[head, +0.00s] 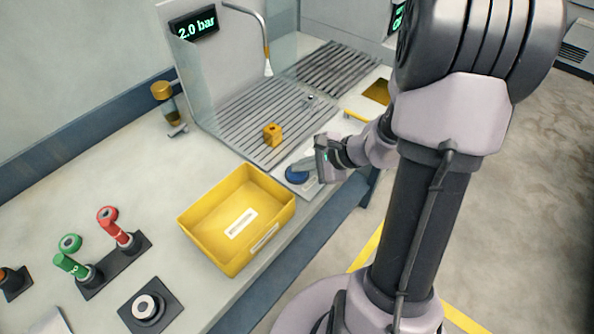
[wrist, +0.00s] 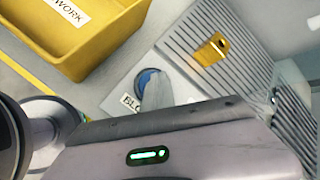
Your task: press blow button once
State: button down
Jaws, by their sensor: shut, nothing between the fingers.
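The blow button (head: 297,175) is a blue round button on a pale plate at the front edge of the bench, just right of the yellow bin. It also shows in the wrist view (wrist: 144,79), beside a label that reads "BLO", the rest of it hidden. My gripper (head: 307,165) is shut and empty, with its fingertips at the button and covering part of it in both views. I cannot tell whether the tips touch the button or hover just above it.
A yellow bin (head: 188,217) stands left of the button. A small yellow block (head: 272,135) sits on the slatted grate (head: 235,118) behind it. A nozzle (head: 268,68) hangs above the grate, beside a display (head: 194,24) reading 2.0 bar. Red and green handled valves stand at left.

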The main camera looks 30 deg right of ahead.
aim_at(301, 174)
jog(key=shift+r+p, duration=0.6)
jog(key=shift+r, duration=0.35)
notch_tip(301, 174, up, 5)
jog(key=p, duration=0.3)
jog(key=shift+p, duration=0.35)
dwell(0.3)
